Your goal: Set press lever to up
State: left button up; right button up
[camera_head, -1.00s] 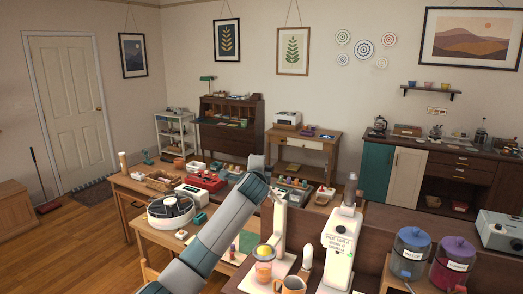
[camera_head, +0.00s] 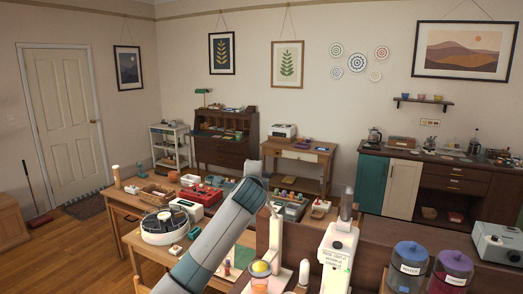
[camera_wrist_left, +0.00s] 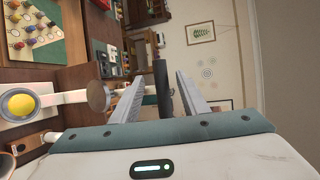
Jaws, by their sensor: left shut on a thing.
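The citrus press (camera_head: 276,240) stands in the head view as a white column with a yellow fruit half (camera_head: 260,268) at its base. The left wrist view shows the fruit half (camera_wrist_left: 20,104) at left and the round metal press head (camera_wrist_left: 98,96) apart from it. The dark cylindrical press lever handle (camera_wrist_left: 161,80) lies between the two grey fingers of my left gripper (camera_wrist_left: 163,92), which is shut on it. In the head view my left arm reaches to the top of the press; its fingers are hard to make out there. My right gripper is out of view.
A white machine (camera_head: 338,260) with a clear top stands just right of the press. Blue (camera_head: 408,262) and purple (camera_head: 452,270) lidded canisters stand further right. A table with a round white device (camera_head: 166,227) is at left. A board with coloured pieces (camera_wrist_left: 30,32) shows in the wrist view.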

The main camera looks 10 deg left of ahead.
pick_arm(q)
jog(key=s+d+r, duration=0.3)
jog(key=s+r, duration=0.6)
jog(key=r, duration=0.2)
jog(key=shift+d+r, duration=0.3)
jog(key=shift+r, duration=0.05)
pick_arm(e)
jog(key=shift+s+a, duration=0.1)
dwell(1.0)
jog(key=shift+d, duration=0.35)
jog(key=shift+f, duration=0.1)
